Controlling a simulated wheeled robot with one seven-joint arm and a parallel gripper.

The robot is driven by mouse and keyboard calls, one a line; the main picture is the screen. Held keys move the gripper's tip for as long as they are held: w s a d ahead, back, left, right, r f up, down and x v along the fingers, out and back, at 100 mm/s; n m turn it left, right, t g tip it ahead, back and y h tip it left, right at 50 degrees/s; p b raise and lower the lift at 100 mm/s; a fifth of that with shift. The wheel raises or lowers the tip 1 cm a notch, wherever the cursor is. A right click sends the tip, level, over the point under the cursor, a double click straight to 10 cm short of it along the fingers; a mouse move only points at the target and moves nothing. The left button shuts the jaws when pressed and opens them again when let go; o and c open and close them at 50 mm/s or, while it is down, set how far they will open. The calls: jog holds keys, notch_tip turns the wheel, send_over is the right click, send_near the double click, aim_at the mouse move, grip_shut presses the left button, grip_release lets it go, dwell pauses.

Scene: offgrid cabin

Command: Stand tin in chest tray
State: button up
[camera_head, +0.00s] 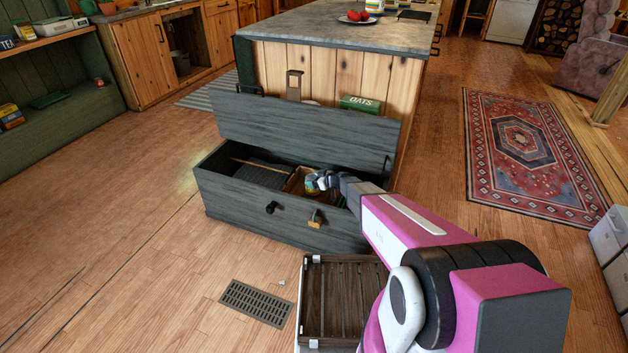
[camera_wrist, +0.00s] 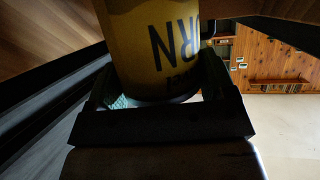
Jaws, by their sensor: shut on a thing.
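A yellow tin (camera_wrist: 155,45) with dark letters ending in "RN" fills the middle of the wrist view. My gripper (camera_wrist: 165,97) is shut on it, one finger on each side. In the head view the tin (camera_head: 311,185) is small and partly hidden by my gripper (camera_head: 323,182). The grey wooden chest (camera_head: 290,222) stands open, its lid (camera_head: 300,128) raised. A light wooden tray (camera_head: 292,182) sits inside, right of the chest's middle. The tin is at or just above the tray; I cannot tell whether it touches the tray floor. My arm hides the chest's right end.
The raised lid stands behind the opening, before a counter island (camera_head: 340,37). A green oats box (camera_head: 361,105) shows behind the lid. A slatted dark crate (camera_head: 340,300) is in front of the chest, beside a floor vent (camera_head: 256,303). The floor at left is clear.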

jog(key=o, duration=1.1)
jog(key=shift+r, duration=0.3)
jog(key=v, duration=1.2)
jog(key=s+d+r+m+g+h, duration=0.2)
jog(key=s+d+r+m+h, duration=0.1)
jog(key=s, duration=0.6)
jog(key=s+d+r+m+g+h, duration=0.2)
jog(key=s+d+r+m+h, duration=0.2)
jog(key=s, duration=0.5)
jog(key=s+d+r+m+g+h, duration=0.3)
jog(key=s+d+r, duration=0.3)
jog(key=s+r, duration=0.3)
jog(key=shift+s+d+m+h, duration=0.2)
jog(key=shift+s+m+h, duration=0.25)
jog(key=shift+m+h, duration=0.35)
jog(key=shift+f, duration=0.1)
